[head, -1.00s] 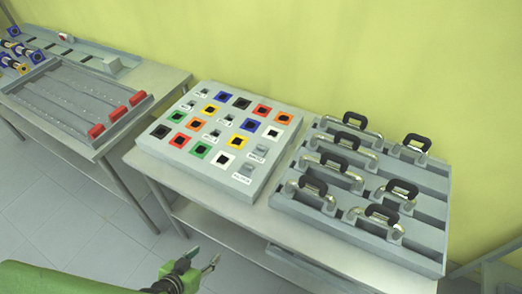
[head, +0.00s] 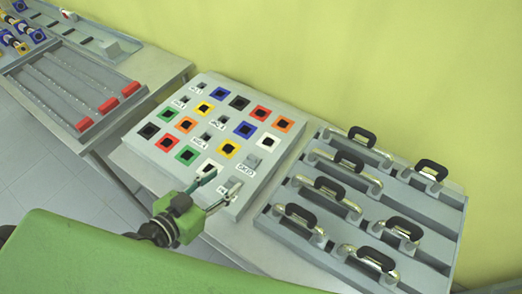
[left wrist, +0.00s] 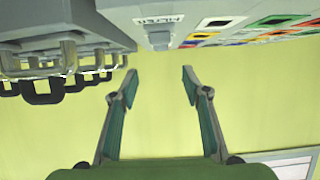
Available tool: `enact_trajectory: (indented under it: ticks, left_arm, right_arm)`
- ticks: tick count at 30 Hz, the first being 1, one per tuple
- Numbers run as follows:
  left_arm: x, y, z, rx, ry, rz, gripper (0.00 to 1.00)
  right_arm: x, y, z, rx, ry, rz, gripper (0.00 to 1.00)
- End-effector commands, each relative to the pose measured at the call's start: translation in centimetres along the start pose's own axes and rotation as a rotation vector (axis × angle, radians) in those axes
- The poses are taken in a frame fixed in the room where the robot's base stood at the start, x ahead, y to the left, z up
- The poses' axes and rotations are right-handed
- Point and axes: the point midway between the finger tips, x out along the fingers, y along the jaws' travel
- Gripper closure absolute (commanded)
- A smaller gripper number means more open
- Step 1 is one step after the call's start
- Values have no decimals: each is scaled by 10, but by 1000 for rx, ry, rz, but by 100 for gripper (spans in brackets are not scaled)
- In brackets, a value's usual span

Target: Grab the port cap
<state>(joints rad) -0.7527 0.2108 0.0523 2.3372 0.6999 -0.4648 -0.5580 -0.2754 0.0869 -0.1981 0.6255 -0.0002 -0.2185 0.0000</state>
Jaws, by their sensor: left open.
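A light grey panel (head: 150,148) stands on the middle table with rows of coloured square sockets and a few small grey labelled pieces. One small grey piece (head: 253,162) is near its right edge; I cannot tell for sure which piece is the port cap. My left gripper (head: 219,186) is open and empty at the panel's near right corner, its fingers hiding part of that corner. In the left wrist view its fingers (left wrist: 160,75) are apart with only wall between them. A grey labelled block (left wrist: 158,38) on the panel shows just above them. My right gripper is not in view.
A grey rack (head: 440,200) with several black-handled metal pieces stands right of the panel. A tray with red blocks (head: 84,125) is on the left table. The yellow-green wall (head: 330,50) is close behind the tables.

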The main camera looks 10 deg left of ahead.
Motion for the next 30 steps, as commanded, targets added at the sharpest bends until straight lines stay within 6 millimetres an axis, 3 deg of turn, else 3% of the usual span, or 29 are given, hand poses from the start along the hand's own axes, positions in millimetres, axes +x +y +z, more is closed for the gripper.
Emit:
enact_trajectory:
  ticks: [4, 9, 12, 23, 30]
  left_arm:
    - [20, 0, -3, -2, 4, -1, 57]
    - [54, 0, -4, -4, 4, 0, 57]
    - [70, 0, -2, -3, 3, -1, 57]
    - [100, -2, -1, -3, 1, 0, 57]
    - [130, -3, 1, -2, 1, -1, 57]
  right_arm:
    - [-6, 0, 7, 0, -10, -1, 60]
    - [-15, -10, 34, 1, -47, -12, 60]
    - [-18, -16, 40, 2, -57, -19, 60]
    - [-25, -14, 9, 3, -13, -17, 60]
    - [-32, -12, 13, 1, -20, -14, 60]
